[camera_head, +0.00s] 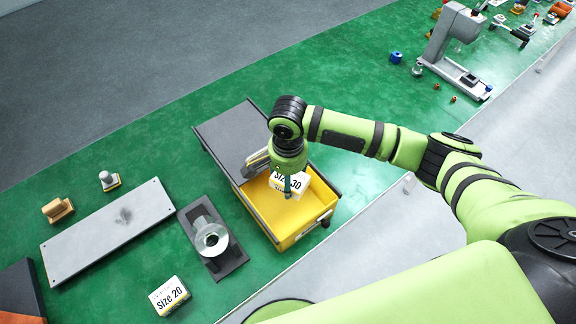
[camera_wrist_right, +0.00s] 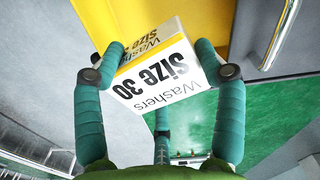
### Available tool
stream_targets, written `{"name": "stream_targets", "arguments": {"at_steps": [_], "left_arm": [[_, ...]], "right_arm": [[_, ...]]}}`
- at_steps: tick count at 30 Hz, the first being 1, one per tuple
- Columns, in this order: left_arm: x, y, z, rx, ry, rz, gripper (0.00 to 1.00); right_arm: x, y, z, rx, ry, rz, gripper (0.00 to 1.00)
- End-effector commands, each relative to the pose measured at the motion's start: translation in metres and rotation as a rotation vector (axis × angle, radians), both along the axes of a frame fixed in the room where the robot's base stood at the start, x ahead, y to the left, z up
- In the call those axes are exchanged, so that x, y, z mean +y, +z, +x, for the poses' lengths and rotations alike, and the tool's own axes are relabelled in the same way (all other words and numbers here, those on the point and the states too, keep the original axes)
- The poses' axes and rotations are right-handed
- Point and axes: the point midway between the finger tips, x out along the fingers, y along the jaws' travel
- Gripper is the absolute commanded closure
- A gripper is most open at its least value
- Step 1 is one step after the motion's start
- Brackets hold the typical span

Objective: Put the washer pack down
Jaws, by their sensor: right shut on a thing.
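The Size 30 washer pack (camera_head: 290,183) is a white box with a yellow band and black lettering. My right gripper (camera_head: 287,186) is shut on it, with a finger on either side, and holds it at the open yellow drawer (camera_head: 262,212). In the right wrist view the pack (camera_wrist_right: 165,75) sits between the teal fingertips of my right gripper (camera_wrist_right: 158,66), tilted, with yellow behind it. I cannot tell whether the pack touches the drawer. My left gripper is not in view.
A Size 20 washer pack (camera_head: 170,296) lies on the green mat at the front left. A dark stand with a metal ring (camera_head: 211,240) is left of the drawer, beside a grey plate (camera_head: 108,232). A grey machine (camera_head: 452,45) stands at the back right.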

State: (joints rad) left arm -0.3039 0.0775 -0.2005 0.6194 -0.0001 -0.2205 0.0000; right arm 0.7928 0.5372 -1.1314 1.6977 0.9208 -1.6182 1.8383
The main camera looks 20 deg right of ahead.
Motion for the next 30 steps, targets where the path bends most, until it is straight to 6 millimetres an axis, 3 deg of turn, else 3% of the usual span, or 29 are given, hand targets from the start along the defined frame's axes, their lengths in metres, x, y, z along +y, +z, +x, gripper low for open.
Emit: {"name": "stream_targets", "arguments": {"at_steps": [10,16,18,30], "left_arm": [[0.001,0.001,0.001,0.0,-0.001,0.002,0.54],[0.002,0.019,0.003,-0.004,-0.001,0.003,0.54],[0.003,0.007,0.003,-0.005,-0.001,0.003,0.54],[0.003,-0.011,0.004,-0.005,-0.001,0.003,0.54]], "right_arm": [[0.0,0.0,0.0,0.0,-0.001,0.0,0.68],[0.001,0.004,-0.001,0.003,0.004,0.001,0.68],[0.001,-0.012,0.0,0.002,0.004,0.001,0.68],[0.001,-0.061,0.0,0.001,0.004,0.001,0.68]]}}
